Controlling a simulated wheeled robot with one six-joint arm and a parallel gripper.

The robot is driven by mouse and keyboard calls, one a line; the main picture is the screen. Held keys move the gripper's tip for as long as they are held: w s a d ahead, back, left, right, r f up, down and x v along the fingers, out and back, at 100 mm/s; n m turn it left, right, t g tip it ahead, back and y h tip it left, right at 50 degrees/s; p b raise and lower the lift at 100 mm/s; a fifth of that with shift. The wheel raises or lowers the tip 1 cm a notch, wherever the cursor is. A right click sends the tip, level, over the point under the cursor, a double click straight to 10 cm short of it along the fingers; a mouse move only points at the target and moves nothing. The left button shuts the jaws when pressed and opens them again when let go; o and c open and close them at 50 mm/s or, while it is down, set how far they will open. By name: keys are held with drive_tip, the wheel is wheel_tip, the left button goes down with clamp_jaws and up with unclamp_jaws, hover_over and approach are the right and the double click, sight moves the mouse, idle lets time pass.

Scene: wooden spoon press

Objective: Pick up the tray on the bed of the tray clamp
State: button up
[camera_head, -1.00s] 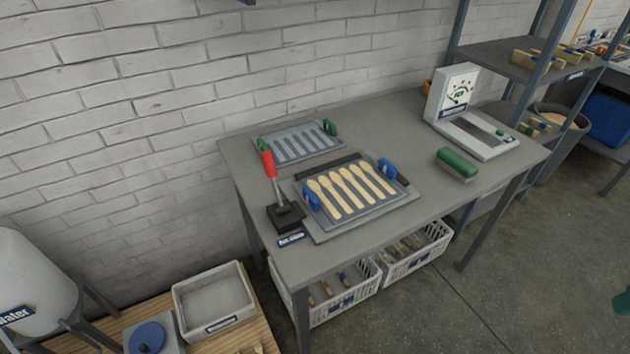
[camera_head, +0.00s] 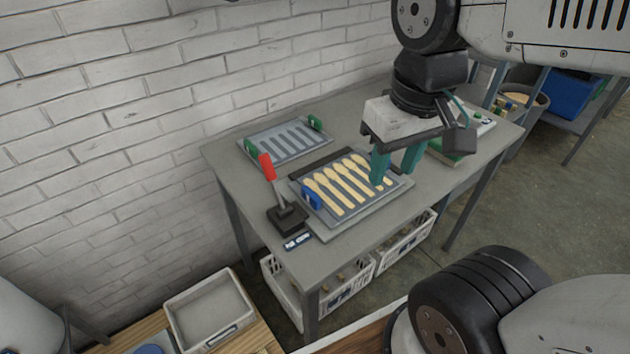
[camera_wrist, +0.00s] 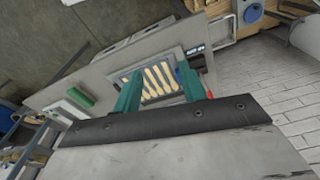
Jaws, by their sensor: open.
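The tray (camera_head: 343,221) is grey, with several wooden spoons side by side in it. It lies flat on the bed of the tray clamp (camera_head: 375,207). Its left blue handle (camera_head: 311,198) shows; my gripper hides the right one. The clamp's red lever (camera_head: 267,167) stands up, tilted, from a black base at the left. My gripper (camera_head: 396,174) is open, its green fingers pointing down over the tray's right end. I cannot tell how high it is. In the wrist view, the tray with spoons (camera_wrist: 153,81) shows between the two fingers.
A second grey tray with green handles (camera_head: 286,140) lies behind on the table (camera_head: 235,170). A green block (camera_head: 446,152) and the gauge device are partly behind my arm at the right. White crates (camera_head: 405,245) stand under the table. A brick wall rises behind.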

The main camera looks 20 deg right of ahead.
drive_tip(key=w+a+f+n, duration=0.15)
drive_tip(key=w+f, duration=0.35)
drive_tip(key=w, duration=0.7)
drive_tip(key=g, duration=0.1)
hover_over(307, 189)
drive_tip(key=shift+n, duration=0.35)
wheel_tip(307, 189, down, 11)
drive_tip(key=shift+d+f, duration=0.1)
drive_tip(key=shift+d, duration=0.05)
wheel_tip(307, 189, down, 8)
drive_tip(key=shift+f, duration=0.1)
clamp_jaws()
